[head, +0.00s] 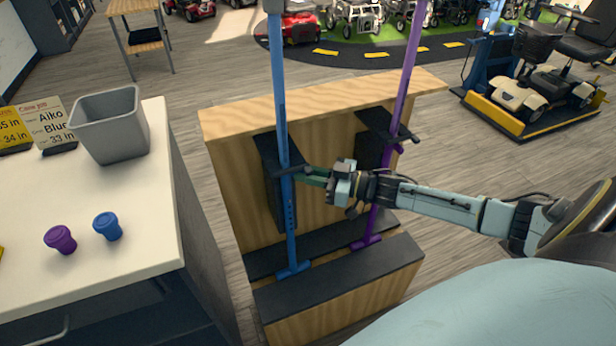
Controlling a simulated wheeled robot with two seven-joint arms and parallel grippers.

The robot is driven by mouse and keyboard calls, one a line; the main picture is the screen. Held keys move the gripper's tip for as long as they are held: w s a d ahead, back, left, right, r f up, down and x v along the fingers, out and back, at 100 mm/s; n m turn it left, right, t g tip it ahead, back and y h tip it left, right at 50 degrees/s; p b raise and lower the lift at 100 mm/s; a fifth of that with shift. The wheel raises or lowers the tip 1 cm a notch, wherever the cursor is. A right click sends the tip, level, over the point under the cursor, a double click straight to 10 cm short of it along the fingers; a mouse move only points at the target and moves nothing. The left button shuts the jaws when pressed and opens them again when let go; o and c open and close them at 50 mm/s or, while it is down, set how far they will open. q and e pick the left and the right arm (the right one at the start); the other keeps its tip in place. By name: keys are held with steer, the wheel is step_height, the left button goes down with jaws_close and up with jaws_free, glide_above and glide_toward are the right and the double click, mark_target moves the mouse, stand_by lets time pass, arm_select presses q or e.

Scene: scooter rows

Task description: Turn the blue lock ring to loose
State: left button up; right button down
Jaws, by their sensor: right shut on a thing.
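A blue pole (281,90) stands upright in a wooden stand on the floor, its foot on the dark lower ledge. Its blue lock ring (286,170) sits partway up the pole, at the dark bracket. My right gripper (304,172) reaches in from the right and is shut on the ring's side at the blue pole. The small parts there are partly hidden by the fingers, so I cannot tell the ring's turn. A purple pole (405,80) stands to the right, partly behind my right arm. My left gripper is not in view.
A white table (150,210) at left bears a grey bin (108,125), a purple cup-shaped cap (60,240), a blue one (107,226) and cards (46,125) with writing. A scooter (530,85) stands on a yellow-edged platform at right. Open floor lies behind the wooden stand (225,140).

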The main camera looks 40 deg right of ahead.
stand_by(0.3)
steer(key=c, duration=1.4)
jaws_free()
steer(key=shift+s, duration=0.1)
steer(key=p+v, duration=0.1)
steer(key=v, duration=1.2)
steer(key=shift+d, duration=0.15)
